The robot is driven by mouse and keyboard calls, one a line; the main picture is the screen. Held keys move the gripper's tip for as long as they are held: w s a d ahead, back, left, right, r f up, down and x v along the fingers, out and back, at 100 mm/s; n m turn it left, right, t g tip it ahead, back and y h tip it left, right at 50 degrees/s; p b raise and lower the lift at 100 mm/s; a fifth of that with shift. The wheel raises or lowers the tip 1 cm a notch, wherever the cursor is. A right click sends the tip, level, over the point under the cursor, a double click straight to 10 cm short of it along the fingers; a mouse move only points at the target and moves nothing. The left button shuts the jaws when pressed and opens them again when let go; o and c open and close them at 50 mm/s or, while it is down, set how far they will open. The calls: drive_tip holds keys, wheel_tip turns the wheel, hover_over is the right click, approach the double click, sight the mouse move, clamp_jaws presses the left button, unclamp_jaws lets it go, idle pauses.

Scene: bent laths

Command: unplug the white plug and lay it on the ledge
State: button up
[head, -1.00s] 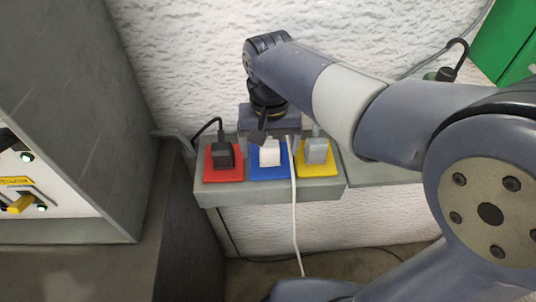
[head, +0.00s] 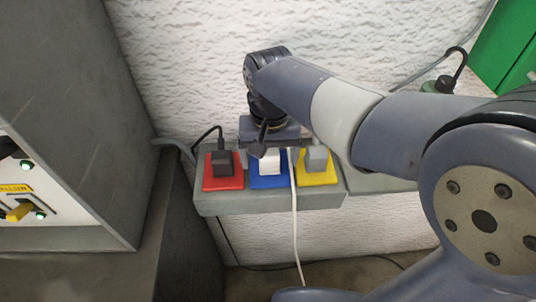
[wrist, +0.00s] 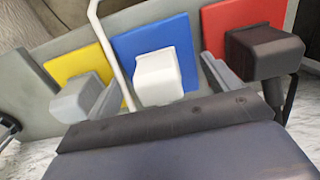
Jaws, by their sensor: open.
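The white plug (head: 270,161) sits in the blue socket plate (head: 268,182), the middle one on a grey socket box (head: 270,203). Its white cord (head: 296,225) hangs down the front. My gripper (head: 269,152) is open just above and behind the plug and hides part of it. In the wrist view the white plug (wrist: 160,76) stands between the two fingers of my gripper (wrist: 161,82), with no clear contact on either side. A grey ledge (head: 378,181) shows right of the box, partly behind my arm.
A black plug (head: 222,163) in a red plate (head: 223,183) is at the left. A grey plug (head: 317,158) in a yellow plate (head: 317,178) is at the right. Both stand close beside my fingers. A large grey cabinet (head: 75,110) stands at the left.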

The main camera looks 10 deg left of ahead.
sight(270, 151)
drive_tip(key=shift+c, duration=0.5)
idle(0.4)
clamp_jaws()
idle(0.7)
drive_tip(key=shift+r+p, duration=0.1)
drive_tip(key=shift+p, duration=0.2)
drive_tip(key=shift+r+p, duration=2.55)
drive_tip(key=shift+r, duration=0.35)
